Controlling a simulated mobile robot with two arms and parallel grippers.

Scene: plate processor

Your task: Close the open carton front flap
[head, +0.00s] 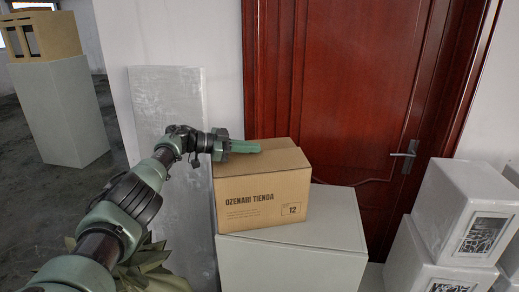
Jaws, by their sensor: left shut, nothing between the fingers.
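The brown carton (262,200) stands upright on a white block in the middle of the head view. Its front face carries printed dark lettering. Its top panels (282,159) look roughly level, and I see no flap standing up clearly. I cannot tell whether the front flap lies fully flat. My left gripper (258,147) is shut and empty at the carton's upper left, over its top. It hides part of the top's left back side. I cannot tell whether the fingers touch the cardboard. My right gripper is not in view.
The white block (290,262) bears the carton. A red wooden door (345,90) is behind it, and a pale panel (165,95) leans at the wall. White boxes (465,215) are stacked at the right. Another carton (45,35) sits on a pedestal far left.

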